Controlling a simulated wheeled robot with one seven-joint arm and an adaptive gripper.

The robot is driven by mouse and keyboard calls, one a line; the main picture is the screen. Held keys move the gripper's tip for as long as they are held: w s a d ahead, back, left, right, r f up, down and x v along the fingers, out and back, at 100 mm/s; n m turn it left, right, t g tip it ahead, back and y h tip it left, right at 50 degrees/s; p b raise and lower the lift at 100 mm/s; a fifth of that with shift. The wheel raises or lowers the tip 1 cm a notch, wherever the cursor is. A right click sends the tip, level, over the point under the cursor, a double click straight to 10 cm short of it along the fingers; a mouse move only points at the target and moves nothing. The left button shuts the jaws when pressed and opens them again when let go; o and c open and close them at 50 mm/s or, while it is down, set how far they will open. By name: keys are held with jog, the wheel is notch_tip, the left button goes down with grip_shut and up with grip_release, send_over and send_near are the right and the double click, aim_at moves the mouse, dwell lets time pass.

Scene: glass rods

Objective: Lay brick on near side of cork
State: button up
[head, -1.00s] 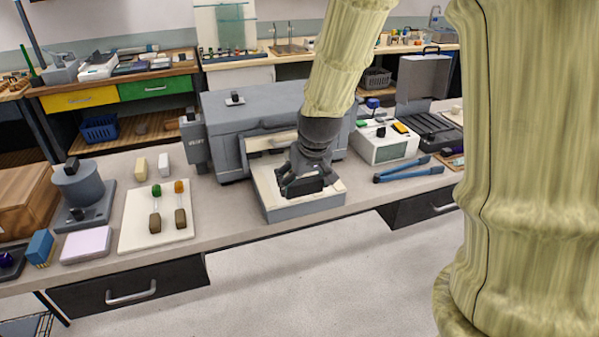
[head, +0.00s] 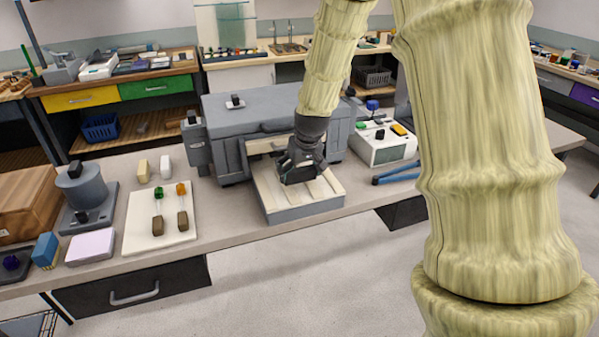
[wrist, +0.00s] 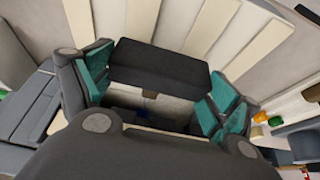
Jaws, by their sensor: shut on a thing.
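My gripper (head: 299,174) is over the pale slatted tray (head: 328,192) in front of the grey box-shaped unit. In the wrist view, its teal-padded fingers (wrist: 155,90) are shut on a dark block (wrist: 160,66), which I take to be the brick. The block lies crosswise between the fingers, above the cream slats. I cannot tell whether the block touches the slats.
The grey unit (head: 262,110) stands close behind my gripper. A white board (head: 138,241) with two rods is to the left. A white device (head: 385,150) and blue tongs (head: 395,176) are to the right. Bare counter (head: 222,210) lies between board and tray.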

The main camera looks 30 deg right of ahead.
jog(key=shift+f, duration=0.55)
jog(key=shift+f, duration=0.4)
jog(key=o, duration=0.9)
jog(key=shift+r, duration=0.55)
jog(key=b+v, duration=0.1)
jog(key=v, duration=1)
jog(key=shift+s+a+r, duration=0.15)
jog(key=shift+s+r, duration=0.1)
jog(key=shift+s, duration=0.05)
